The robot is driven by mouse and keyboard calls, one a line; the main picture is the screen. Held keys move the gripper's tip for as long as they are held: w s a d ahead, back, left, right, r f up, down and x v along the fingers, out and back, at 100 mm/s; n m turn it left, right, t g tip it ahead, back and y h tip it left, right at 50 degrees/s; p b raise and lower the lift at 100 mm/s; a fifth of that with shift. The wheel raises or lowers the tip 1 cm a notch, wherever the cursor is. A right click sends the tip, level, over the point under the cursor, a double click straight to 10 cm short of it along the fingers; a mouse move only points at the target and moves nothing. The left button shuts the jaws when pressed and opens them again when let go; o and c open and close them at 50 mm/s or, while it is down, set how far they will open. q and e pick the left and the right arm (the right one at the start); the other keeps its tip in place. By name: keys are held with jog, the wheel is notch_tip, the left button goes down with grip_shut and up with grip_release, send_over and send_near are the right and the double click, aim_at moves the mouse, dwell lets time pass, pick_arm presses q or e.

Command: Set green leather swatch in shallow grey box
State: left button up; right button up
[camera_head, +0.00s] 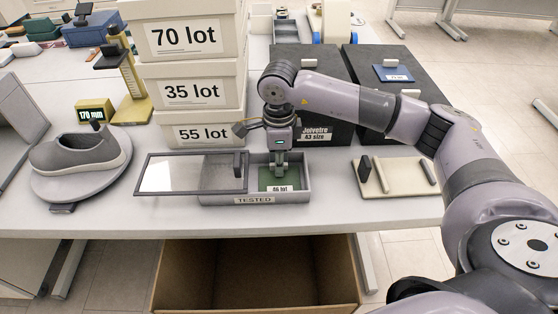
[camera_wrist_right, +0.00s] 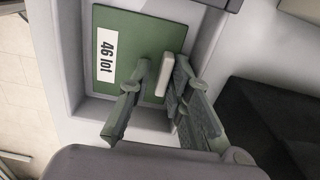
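The shallow grey box (camera_head: 308,184), labelled TESTED, stands near the table's front edge. Its framed transparent lid (camera_head: 170,158) is shifted left, leaving the right part open. The green leather swatch (camera_head: 267,178) lies flat inside this open part, with a "46 lot" label; it also shows in the right wrist view (camera_wrist_right: 150,33). My right gripper (camera_head: 279,172) points down over the swatch. In the wrist view its fingers (camera_wrist_right: 161,72) stand apart on either side of the swatch's pale grip tab (camera_wrist_right: 165,74), with a small gap on one side. My left gripper is out of view.
Stacked lot boxes (camera_head: 190,88) stand behind the lid. Black boxes (camera_head: 325,132) stand behind my right arm, one bearing a blue swatch (camera_head: 385,72). A beige board (camera_head: 400,184) lies right. A grey shoe (camera_head: 80,152) sits left on a round stand. An open brown carton (camera_head: 250,270) is below.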

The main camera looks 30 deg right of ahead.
jog(key=shift+o, duration=0.4)
jog(key=shift+w+d+r, duration=0.1)
jog(key=shift+w+r, duration=0.1)
jog(key=shift+r, duration=0.5)
notch_tip(320, 180, up, 11)
jog(key=shift+s+f, duration=0.15)
jog(key=shift+s, duration=0.05)
jog(key=shift+f, duration=0.1)
